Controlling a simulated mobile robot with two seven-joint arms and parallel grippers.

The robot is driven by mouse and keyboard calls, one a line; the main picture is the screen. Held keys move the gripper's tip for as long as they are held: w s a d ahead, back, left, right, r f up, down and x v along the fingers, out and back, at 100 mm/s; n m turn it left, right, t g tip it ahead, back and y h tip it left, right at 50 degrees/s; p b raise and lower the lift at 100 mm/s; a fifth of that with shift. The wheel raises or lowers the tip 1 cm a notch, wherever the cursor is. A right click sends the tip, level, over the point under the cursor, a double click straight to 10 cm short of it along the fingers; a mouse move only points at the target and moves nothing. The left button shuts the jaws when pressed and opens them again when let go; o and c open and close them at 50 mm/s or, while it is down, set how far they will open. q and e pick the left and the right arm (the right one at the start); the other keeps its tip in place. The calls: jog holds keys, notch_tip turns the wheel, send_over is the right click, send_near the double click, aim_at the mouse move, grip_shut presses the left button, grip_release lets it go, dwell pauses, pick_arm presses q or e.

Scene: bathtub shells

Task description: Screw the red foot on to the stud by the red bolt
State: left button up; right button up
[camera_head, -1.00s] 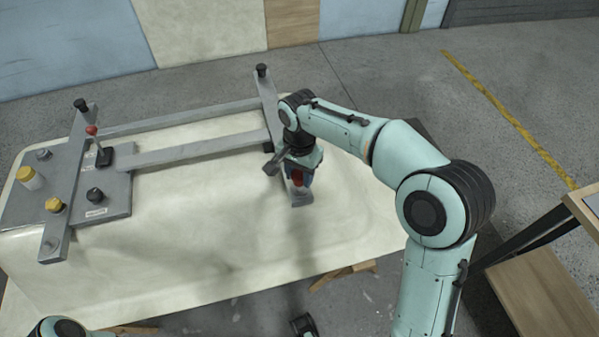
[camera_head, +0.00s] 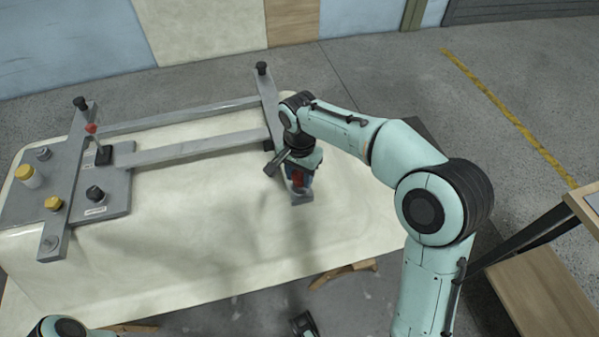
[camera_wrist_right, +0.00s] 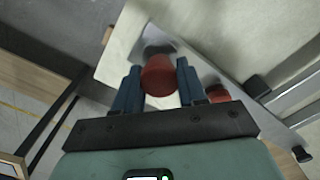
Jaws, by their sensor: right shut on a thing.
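The red foot (camera_wrist_right: 158,76) is between the blue fingers of my right gripper (camera_wrist_right: 157,88) in the right wrist view. In the head view my right gripper (camera_head: 301,177) is shut on it at the near end of the right grey cross bar (camera_head: 269,95). The foot is against or very close to this bar. The stud is hidden behind the foot, so I cannot tell how far they are engaged. A second red piece, likely the red bolt (camera_wrist_right: 218,93), shows beside the right finger, partly covered.
The frame lies on the upturned cream tub shell (camera_head: 200,250). At the left is a grey plate (camera_head: 115,200) with yellow, black and grey knobs and a red-tipped lever (camera_head: 92,129). A wooden table (camera_head: 585,205) stands at the right. The tub's middle is clear.

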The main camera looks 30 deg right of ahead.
aim_at(300, 174)
jog(key=shift+f+b, duration=0.45)
jog(key=shift+f, duration=0.35)
jog(key=o, duration=1.1)
jog(key=shift+r, duration=0.4)
notch_tip(300, 174, up, 13)
jog(key=p, duration=0.3)
jog(key=shift+f, duration=0.15)
